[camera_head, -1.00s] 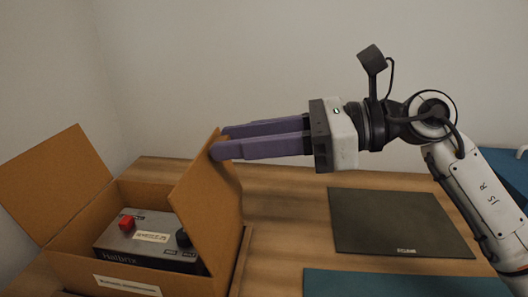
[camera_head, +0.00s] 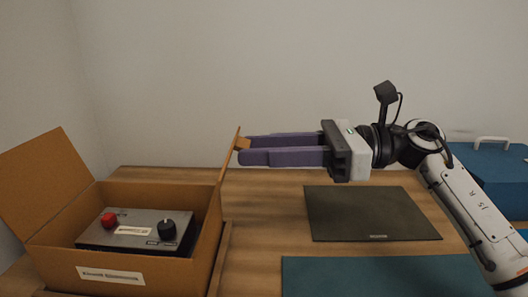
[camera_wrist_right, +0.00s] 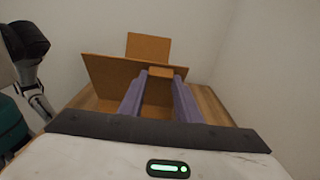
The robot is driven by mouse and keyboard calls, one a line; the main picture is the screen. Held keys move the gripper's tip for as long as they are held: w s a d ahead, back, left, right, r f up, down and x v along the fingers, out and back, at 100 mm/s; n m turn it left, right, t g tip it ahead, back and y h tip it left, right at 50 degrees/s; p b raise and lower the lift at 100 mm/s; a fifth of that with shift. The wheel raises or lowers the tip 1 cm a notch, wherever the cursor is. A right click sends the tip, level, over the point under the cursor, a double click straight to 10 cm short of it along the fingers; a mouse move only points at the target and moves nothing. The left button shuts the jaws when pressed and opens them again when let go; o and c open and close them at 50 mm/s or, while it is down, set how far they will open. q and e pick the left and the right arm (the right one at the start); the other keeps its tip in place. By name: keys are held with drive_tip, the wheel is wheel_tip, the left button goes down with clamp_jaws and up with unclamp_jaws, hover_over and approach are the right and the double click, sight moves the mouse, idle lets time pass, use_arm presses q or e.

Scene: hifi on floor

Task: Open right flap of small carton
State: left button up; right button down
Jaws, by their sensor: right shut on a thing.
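The small carton (camera_head: 165,275) is a brown cardboard box at the lower left. Its left flap (camera_head: 42,180) stands open, leaning outward. Its right flap (camera_head: 228,165) stands nearly upright, seen almost edge-on. My right gripper (camera_head: 242,148) reaches in from the right with long purple fingers and is shut on the right flap near its top edge. In the right wrist view, the flap (camera_wrist_right: 108,78) spreads across the fingers, with a tan piece (camera_wrist_right: 160,72) between their tips. My left gripper is not in view.
A grey device (camera_head: 140,232) with a red button and a black knob sits inside the carton. A dark mat (camera_head: 370,213) and a teal mat (camera_head: 385,278) lie on the wooden table to the right. A blue case (camera_head: 495,178) stands at the far right.

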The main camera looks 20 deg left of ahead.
drive_tip(key=shift+s+a+f, duration=0.1)
drive_tip(key=shift+f, duration=0.35)
drive_tip(key=shift+s+a+f, duration=0.1)
drive_tip(key=shift+f, duration=0.3)
drive_tip(key=c, duration=1.5)
unclamp_jaws()
drive_tip(key=shift+o, duration=1.1)
drive_tip(key=shift+w+a, duration=0.1)
drive_tip(key=shift+a, duration=0.1)
drive_tip(key=v, duration=1)
drive_tip(key=shift+d+r+p, duration=0.3)
drive_tip(key=shift+w, duration=0.1)
